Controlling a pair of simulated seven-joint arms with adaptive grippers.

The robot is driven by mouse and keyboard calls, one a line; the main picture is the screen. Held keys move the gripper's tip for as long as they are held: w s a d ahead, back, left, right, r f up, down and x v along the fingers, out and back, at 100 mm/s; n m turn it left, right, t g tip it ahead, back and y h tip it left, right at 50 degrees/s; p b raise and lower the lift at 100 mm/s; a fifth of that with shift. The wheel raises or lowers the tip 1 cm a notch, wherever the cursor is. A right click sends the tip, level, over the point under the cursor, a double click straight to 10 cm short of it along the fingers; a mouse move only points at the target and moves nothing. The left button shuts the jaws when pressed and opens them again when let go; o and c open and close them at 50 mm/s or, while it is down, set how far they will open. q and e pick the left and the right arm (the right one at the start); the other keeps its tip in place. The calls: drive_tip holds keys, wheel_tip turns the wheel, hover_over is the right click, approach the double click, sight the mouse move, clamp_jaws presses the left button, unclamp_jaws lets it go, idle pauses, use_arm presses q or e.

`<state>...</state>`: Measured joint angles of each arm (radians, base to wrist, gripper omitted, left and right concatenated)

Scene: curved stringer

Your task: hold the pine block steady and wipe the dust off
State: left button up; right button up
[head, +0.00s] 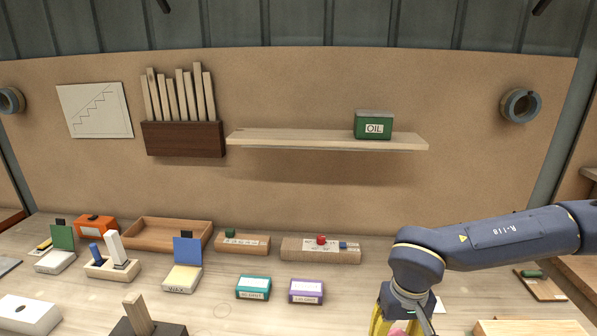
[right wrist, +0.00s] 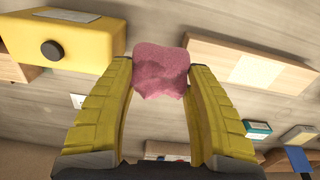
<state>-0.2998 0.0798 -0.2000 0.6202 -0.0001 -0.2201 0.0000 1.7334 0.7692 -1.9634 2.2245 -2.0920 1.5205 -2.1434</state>
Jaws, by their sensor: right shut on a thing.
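My right gripper (right wrist: 160,78) is shut on a crumpled pink cloth (right wrist: 162,70), held between its yellow fingertips. The cloth also shows in part at the bottom of the head view (head: 398,328), below my right arm. In the right wrist view a pale wood block (right wrist: 236,66) with a whitish rectangular patch lies to the right of the cloth; it looks like the pine block. The cloth appears apart from it, though their gap in depth is hard to judge. My left gripper is in neither view.
A yellow box with a black knob (right wrist: 72,40) is left of the cloth in the wrist view. A teal box (head: 254,287) and purple box (head: 306,291) stand on the bench. Another pale wood piece (head: 530,328) is at bottom right. A shelf (head: 300,140) holds a green OIL box (head: 374,125).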

drive_tip(key=shift+r, duration=0.1)
drive_tip(key=w+a+r, duration=0.1)
drive_tip(key=a+r, duration=0.2)
drive_tip(key=a, duration=0.7)
drive_tip(key=w+a+r, duration=0.1)
drive_tip(key=a+r, duration=0.2)
drive_tip(key=a, duration=0.6)
wheel_tip(320, 180, down, 5)
drive_tip(key=shift+f, duration=0.1)
drive_tip(key=d+r, duration=0.5)
drive_tip(key=r, duration=0.2)
idle(0.5)
drive_tip(key=shift+s, duration=0.1)
